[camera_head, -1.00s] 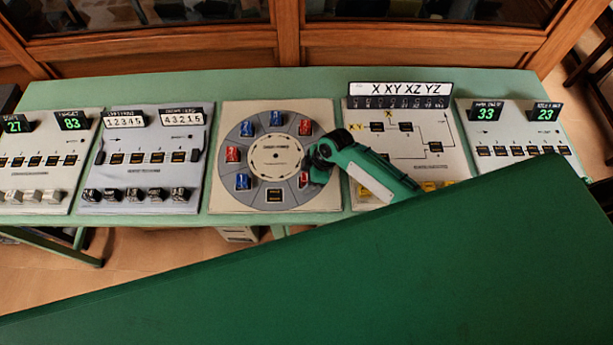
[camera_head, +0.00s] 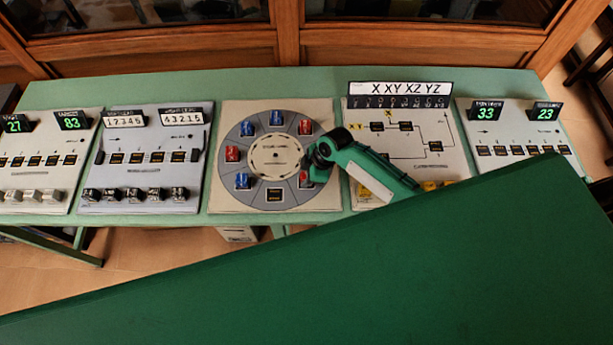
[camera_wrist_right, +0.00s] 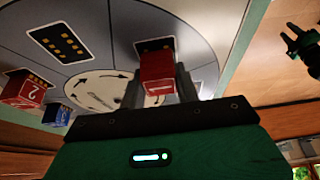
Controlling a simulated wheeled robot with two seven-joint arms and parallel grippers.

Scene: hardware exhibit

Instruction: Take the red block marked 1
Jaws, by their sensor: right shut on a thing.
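The red block marked 1 (camera_wrist_right: 157,78) is between the two fingers of my right gripper (camera_wrist_right: 160,92) in the right wrist view. The fingers are shut on its sides, and its number faces the camera. A dark marked slot (camera_wrist_right: 153,45) shows just behind it; I cannot tell whether the block still touches the dial. In the head view my right gripper (camera_head: 308,172) is over the right side of the round dial (camera_head: 273,195), and it largely hides the block. A dark green gripper, apparently my left (camera_wrist_right: 305,50), shows at the right edge of the wrist view; its opening is unclear.
Another red block marked 2 (camera_wrist_right: 25,88) and blue blocks (camera_head: 242,181) sit on the dial, with more red blocks (camera_head: 305,127) around the ring. Panels with displays flank it, including a diagram panel (camera_head: 455,160) on the right. A wooden cabinet (camera_head: 200,47) stands behind.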

